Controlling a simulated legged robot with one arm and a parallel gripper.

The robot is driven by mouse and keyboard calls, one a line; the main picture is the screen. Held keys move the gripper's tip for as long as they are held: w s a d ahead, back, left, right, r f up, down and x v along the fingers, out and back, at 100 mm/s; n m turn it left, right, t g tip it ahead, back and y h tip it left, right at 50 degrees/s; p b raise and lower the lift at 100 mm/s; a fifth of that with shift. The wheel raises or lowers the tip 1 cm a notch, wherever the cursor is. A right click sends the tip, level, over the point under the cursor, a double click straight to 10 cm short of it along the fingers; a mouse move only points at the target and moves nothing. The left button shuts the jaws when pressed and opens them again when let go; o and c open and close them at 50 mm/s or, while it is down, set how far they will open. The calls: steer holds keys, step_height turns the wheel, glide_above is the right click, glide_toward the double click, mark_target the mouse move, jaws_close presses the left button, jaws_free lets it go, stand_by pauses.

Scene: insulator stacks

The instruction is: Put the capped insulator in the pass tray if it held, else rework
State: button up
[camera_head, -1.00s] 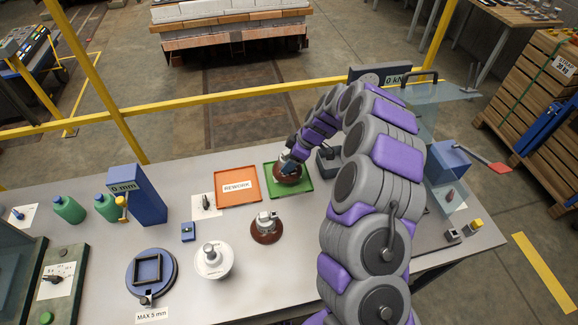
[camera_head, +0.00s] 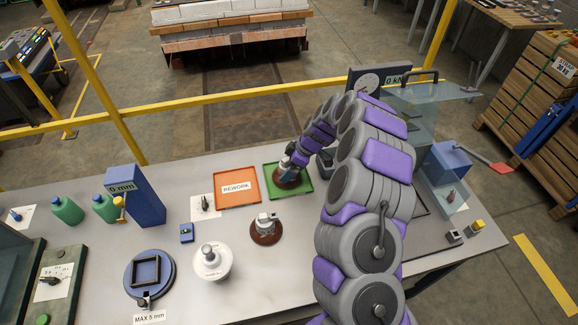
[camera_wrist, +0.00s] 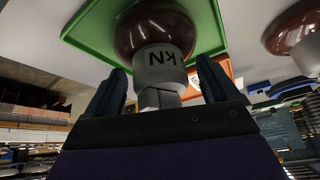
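The brown capped insulator (camera_head: 288,178) sits in the green tray (camera_head: 306,189), at the back middle of the bench. In the wrist view, the insulator (camera_wrist: 150,28) has a grey metal cap marked "kN" and a narrower end, with the green tray (camera_wrist: 90,25) behind it. My gripper (camera_head: 291,160) is over it; in the wrist view its fingers (camera_wrist: 161,68) stand on either side of the cap with gaps showing. The orange tray (camera_head: 238,200) labelled REWORK lies just left of the green tray. The tester display (camera_head: 394,79) reads 0 kN.
Another brown insulator (camera_head: 266,230) and a white insulator (camera_head: 212,262) stand on the bench front. A blue gauge (camera_head: 140,197) reading 0 mm, green bottles (camera_head: 67,210) and a round blue fixture (camera_head: 150,273) are at left. A clear shield (camera_head: 420,110) stands at right.

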steer(key=p+v, duration=0.2)
steer(key=v, duration=1)
steer(key=s+a+r+m+g+h, duration=0.1)
steer(key=s+a+r+m, duration=0.1)
steer(key=s+r, duration=0.6)
steer(key=s+a+r+m+g, duration=0.1)
steer(key=s+a+r+m, duration=0.1)
steer(key=s+r, duration=0.6)
steer(key=s+d+m+h, duration=0.1)
steer(key=s+d+m, duration=0.2)
steer(key=s, duration=0.6)
steer(key=s+d+m+h, duration=0.2)
steer(key=s+d+m, duration=0.2)
steer(key=s, duration=0.6)
steer(key=s+d+m+h, duration=0.1)
steer(key=s+d+m, duration=0.2)
steer(key=s, duration=0.7)
steer(key=shift+d+m+g, duration=0.3)
steer(key=shift+m, duration=0.5)
steer(key=shift+w+f, duration=0.1)
